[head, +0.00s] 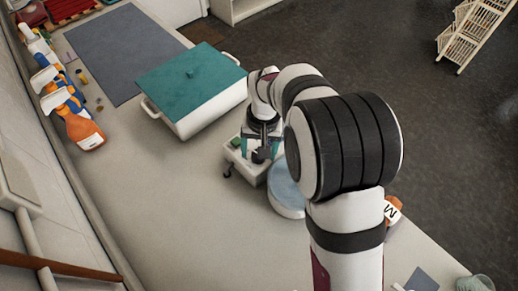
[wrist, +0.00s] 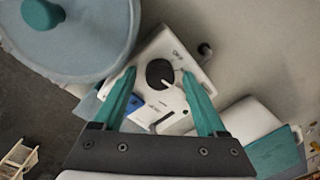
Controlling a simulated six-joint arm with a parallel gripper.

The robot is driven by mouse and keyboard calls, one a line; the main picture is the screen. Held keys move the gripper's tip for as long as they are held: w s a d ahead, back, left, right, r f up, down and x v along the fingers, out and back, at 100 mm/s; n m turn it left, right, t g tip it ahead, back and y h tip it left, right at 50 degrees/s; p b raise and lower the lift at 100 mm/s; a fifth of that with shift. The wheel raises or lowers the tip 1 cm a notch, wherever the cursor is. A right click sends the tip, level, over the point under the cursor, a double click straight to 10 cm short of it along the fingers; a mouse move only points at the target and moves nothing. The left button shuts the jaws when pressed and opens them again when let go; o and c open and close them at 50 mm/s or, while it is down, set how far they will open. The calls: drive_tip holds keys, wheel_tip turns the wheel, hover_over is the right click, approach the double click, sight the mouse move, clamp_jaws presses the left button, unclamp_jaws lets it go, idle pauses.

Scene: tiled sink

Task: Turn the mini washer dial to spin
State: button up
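The mini washer's white control panel (wrist: 150,50) shows in the wrist view, with a round black dial (wrist: 158,72) on it. A pale pointer mark on the dial points to the lower right. Small print lies around the dial, too blurred to read surely. My gripper (wrist: 159,75) is open, its two teal fingers on either side of the dial with visible gaps; I cannot tell how high the tips are above the panel. In the head view the white washer box (head: 247,172) is partly hidden under my gripper (head: 262,152), and the dial cannot be made out.
A round blue-grey lidded tub (wrist: 75,38) with a teal knob stands close beside the panel. A white box with a teal lid (head: 190,80) stands behind. Spray bottles (head: 75,120) line the left wall. The counter's left middle (head: 165,200) is clear.

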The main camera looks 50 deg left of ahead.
wheel_tip(320, 180, up, 16)
drive_tip(key=shift+w+d, duration=0.35)
drive_tip(key=shift+d, duration=0.05)
drive_tip(key=shift+f, duration=0.1)
drive_tip(key=s+d+r+m, duration=0.2)
drive_tip(key=d+m, duration=0.7)
drive_tip(key=d, duration=1.9)
drive_tip(key=s+d+f+m+y, duration=0.1)
drive_tip(key=s+d+f+m, duration=0.3)
drive_tip(key=s, duration=0.4)
drive_tip(key=shift+s+d+m, duration=0.15)
drive_tip(key=shift+d+m, duration=0.45)
drive_tip(key=shift+d, duration=0.65)
